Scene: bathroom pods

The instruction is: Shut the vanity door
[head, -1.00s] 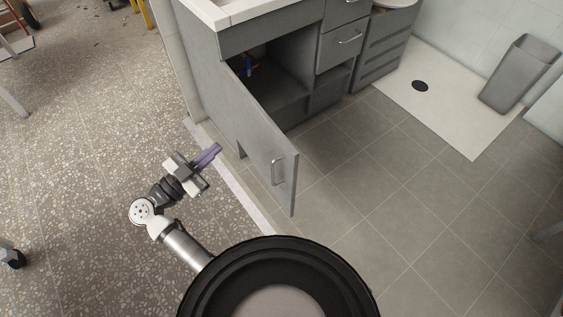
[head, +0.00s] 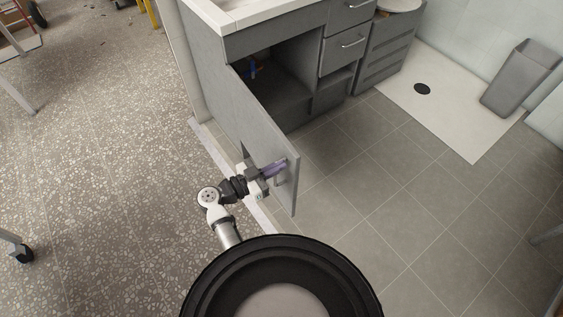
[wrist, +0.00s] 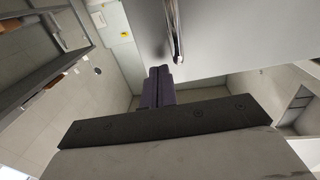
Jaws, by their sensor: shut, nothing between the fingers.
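The grey vanity door (head: 262,142) stands wide open, swung out from the vanity cabinet (head: 275,85), whose dark inside shows. Its metal handle (head: 278,181) is on the face toward my arm, near the free edge, partly covered by my fingers. My gripper (head: 276,168), with purple fingers, is shut and empty and lies right at this face by the handle. In the wrist view the shut fingers (wrist: 158,86) point alongside the pale door panel (wrist: 230,35), just below the handle (wrist: 174,30). I cannot tell whether they touch the door.
Drawers (head: 345,45) stand right of the opening. A white shower tray (head: 455,105) with a dark drain and a grey bin (head: 518,80) are at the right. The grey tiled floor (head: 370,190) before the cabinet is clear. A pale threshold strip (head: 225,165) borders the speckled floor at left.

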